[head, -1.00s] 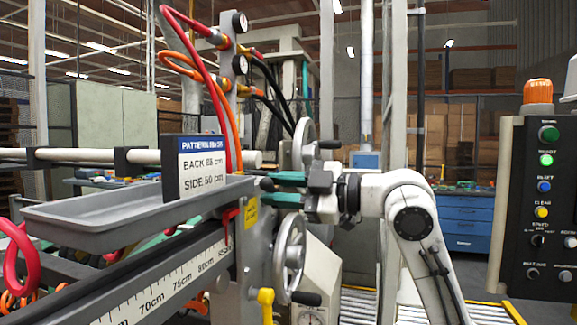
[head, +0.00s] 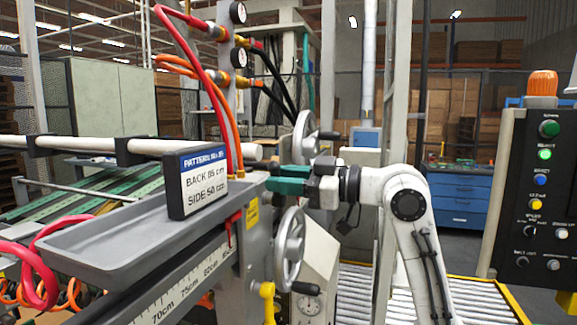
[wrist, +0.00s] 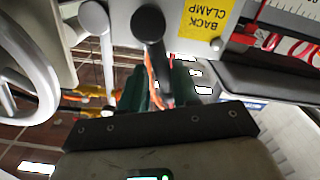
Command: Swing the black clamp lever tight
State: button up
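The black clamp lever (wrist: 148,25) shows in the wrist view beside a yellow label reading BACK CLAMP (wrist: 205,18). Its dark arm runs down between the teal fingers of my gripper (wrist: 162,88). The fingers stand close on either side of it and appear shut on it, though a thin orange strip shows beside the arm. In the head view my gripper (head: 285,179) reaches left to the machine's grey upright, above the lower handwheel (head: 289,248). The lever is mostly hidden behind the fingers there.
A grey tray (head: 120,235) with a sign reading BACK 85 cm, SIDE 50 cm (head: 197,180) lies left of my gripper. A second handwheel (head: 303,138) stands behind. Red and orange hoses hang nearby. A control panel (head: 535,200) is at the right, with a roller conveyor (head: 350,290) below.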

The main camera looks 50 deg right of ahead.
jog(key=s+d+m+p, duration=0.1)
jog(key=s+d+m, duration=0.3)
jog(key=s, duration=0.3)
jog(key=shift+s+d+m, duration=0.3)
jog(key=shift+s+d, duration=0.1)
jog(key=shift+d, duration=0.05)
dwell(1.0)
jog(key=shift+r, duration=0.1)
dwell(0.6)
